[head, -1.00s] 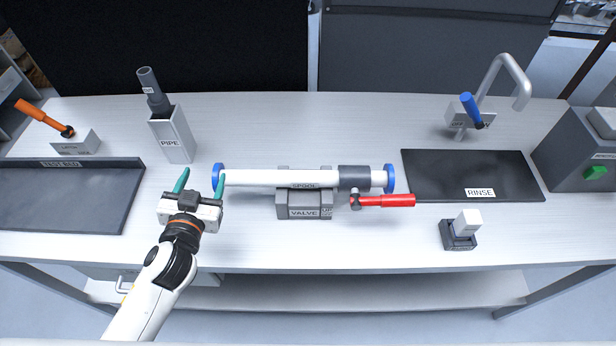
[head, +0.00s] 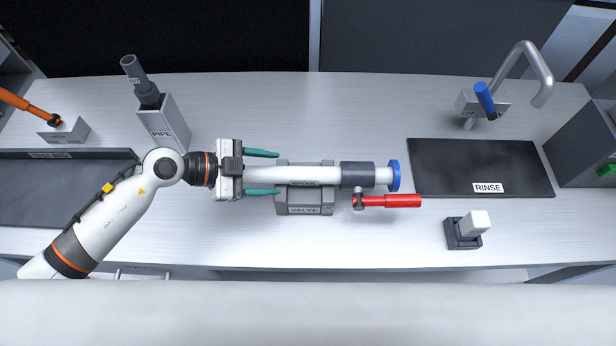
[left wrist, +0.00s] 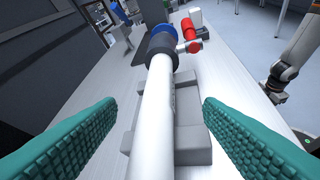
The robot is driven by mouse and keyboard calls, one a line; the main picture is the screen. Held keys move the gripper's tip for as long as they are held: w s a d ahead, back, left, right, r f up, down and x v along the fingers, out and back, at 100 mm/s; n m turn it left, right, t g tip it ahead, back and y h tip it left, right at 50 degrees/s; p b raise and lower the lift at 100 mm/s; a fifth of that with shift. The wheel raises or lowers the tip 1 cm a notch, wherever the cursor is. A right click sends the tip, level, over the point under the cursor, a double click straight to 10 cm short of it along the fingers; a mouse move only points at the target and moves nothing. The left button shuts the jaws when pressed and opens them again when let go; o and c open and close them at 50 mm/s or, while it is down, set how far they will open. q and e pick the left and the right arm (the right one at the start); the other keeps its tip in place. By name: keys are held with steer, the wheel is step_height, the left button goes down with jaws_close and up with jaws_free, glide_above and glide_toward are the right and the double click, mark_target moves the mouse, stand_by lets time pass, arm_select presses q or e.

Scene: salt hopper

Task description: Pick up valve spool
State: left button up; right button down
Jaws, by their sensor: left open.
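The valve spool (head: 322,177) is a white tube with a dark grey collar, a blue right end and a red handle (head: 402,201). It lies across the grey valve cradle (head: 304,208) in the middle of the bench. My left gripper (head: 262,173) is open above the spool's left part, its green fingers on either side of the tube in the head view. The spool's left blue end is hidden under the gripper. In the left wrist view the white tube (left wrist: 153,120) runs between the two fingers, with clear gaps on both sides. My right gripper is not in the head view.
A pipe holder (head: 165,123) stands behind my left arm. A dark tray (head: 30,200) lies at the left. A rinse mat (head: 480,165) with a tap lies at the right, and a small block in a dark base (head: 464,232) stands in front. The bench's front middle is clear.

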mark_target(301, 174)
arm_select(q)
steer(key=x, duration=0.3)
steer(key=shift+d, duration=0.1)
steer(key=shift+w+d+p, duration=0.1)
steer(key=shift+d+p, duration=0.15)
steer(key=shift+p, duration=0.15)
steer(key=p+x, duration=0.1)
steer(key=x, duration=0.3)
steer(key=shift+d+f, duration=0.1)
steer(key=shift+d, duration=0.3)
steer(key=shift+a, duration=0.1)
steer(key=shift+c, duration=1)
jaws_close()
